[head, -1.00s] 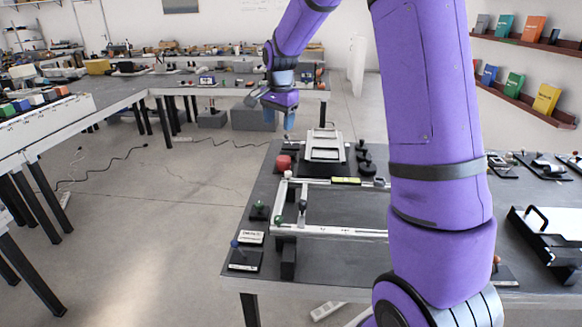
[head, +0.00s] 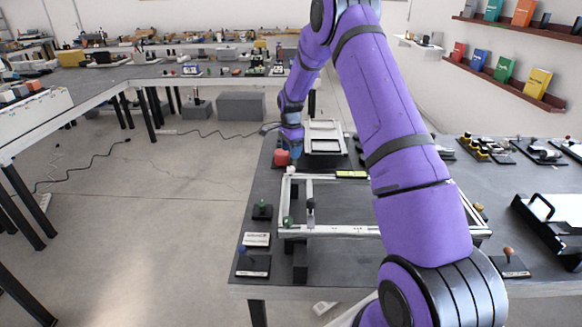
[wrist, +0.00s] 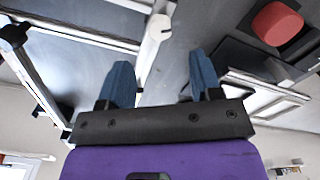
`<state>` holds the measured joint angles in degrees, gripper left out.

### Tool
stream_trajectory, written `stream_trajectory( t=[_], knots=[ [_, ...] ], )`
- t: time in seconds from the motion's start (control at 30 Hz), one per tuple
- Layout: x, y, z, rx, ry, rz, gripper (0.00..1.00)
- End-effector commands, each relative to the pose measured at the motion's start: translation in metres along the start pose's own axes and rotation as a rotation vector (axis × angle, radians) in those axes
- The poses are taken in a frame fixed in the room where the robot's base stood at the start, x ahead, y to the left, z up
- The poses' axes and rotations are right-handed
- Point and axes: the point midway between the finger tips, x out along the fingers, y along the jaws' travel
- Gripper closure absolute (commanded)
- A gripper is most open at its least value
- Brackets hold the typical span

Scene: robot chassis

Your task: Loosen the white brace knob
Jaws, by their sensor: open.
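The white brace knob (head: 291,170) stands at the far left corner of a light metal frame (head: 340,231) on the dark table. In the wrist view the white knob (wrist: 160,27) has a round end on a pale rod and lies ahead of the gap between my fingertips. My gripper (head: 292,150) is over the table's far left part, just beyond the knob in the head view. In the wrist view its two blue fingers (wrist: 162,75) are spread apart with nothing between them. I cannot tell the exact height between fingers and knob.
A red round block (head: 282,157) is close beside my gripper, and it also shows in the wrist view (wrist: 277,23). A white tray-like fixture (head: 325,137) stands behind. A black knob (head: 311,204) and a green knob (head: 289,221) are nearer on the frame.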

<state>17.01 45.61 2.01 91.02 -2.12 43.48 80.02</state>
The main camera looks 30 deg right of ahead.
Motion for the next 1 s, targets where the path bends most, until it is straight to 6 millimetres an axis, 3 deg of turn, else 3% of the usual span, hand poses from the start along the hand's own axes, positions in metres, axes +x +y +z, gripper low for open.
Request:
stream_trajectory(
  t=[0.2, 0.4, 0.87, 1.0],
  knots=[
    [0.041, 0.001, 0.0, 0.0, -0.001, 0.002, 0.41],
    [0.065, 0.0, 0.0, -0.001, 0.0, 0.0, 0.41],
    [0.075, 0.0, 0.0, 0.0, 0.0, -0.001, 0.41],
    [0.075, 0.0, 0.0, -0.001, 0.0, -0.001, 0.73]
  ],
)
